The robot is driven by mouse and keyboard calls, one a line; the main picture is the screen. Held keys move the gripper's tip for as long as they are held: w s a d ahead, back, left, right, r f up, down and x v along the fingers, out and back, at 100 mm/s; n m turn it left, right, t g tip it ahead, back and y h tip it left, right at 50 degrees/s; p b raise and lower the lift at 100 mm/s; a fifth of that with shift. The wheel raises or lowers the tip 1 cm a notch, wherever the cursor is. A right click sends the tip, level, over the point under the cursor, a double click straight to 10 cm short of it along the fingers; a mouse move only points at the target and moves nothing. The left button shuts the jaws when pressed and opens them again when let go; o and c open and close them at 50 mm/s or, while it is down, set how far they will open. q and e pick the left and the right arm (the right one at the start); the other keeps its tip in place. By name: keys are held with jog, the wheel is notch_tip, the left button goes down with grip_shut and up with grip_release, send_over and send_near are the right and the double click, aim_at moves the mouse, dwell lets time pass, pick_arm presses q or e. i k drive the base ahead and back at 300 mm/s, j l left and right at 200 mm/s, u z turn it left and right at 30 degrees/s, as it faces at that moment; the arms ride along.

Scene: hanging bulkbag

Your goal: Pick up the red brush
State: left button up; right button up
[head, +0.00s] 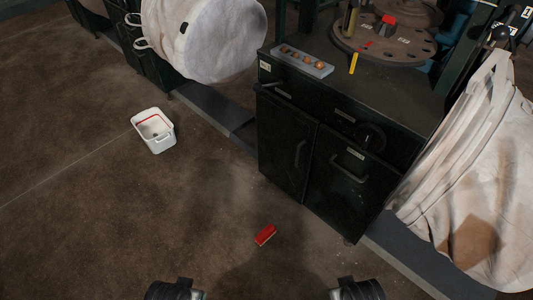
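The red brush (265,235) lies on the brown floor in front of the dark cabinet, with a light strip along its lower side. My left gripper (203,295) and my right gripper (336,294) show only partly at the bottom edge, on either side of the brush and nearer to me. Both are apart from the brush. Their fingertips are too small and cut off to tell whether they are open or shut.
A white tub (154,131) stands on the floor to the left. A dark cabinet (310,150) with a tray (302,62) and a round turntable (385,42) on top stands behind the brush. Large bags (205,40) hang on both sides. Floor around the brush is clear.

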aim_at(270, 230)
jog(key=i+j+z, duration=0.2)
jog(key=j, duration=0.15)
jog(key=i+j+z, duration=0.15)
jog(key=j, duration=0.2)
jog(key=i+j+z, duration=0.2)
jog(key=j, duration=0.15)
jog(key=k, duration=0.1)
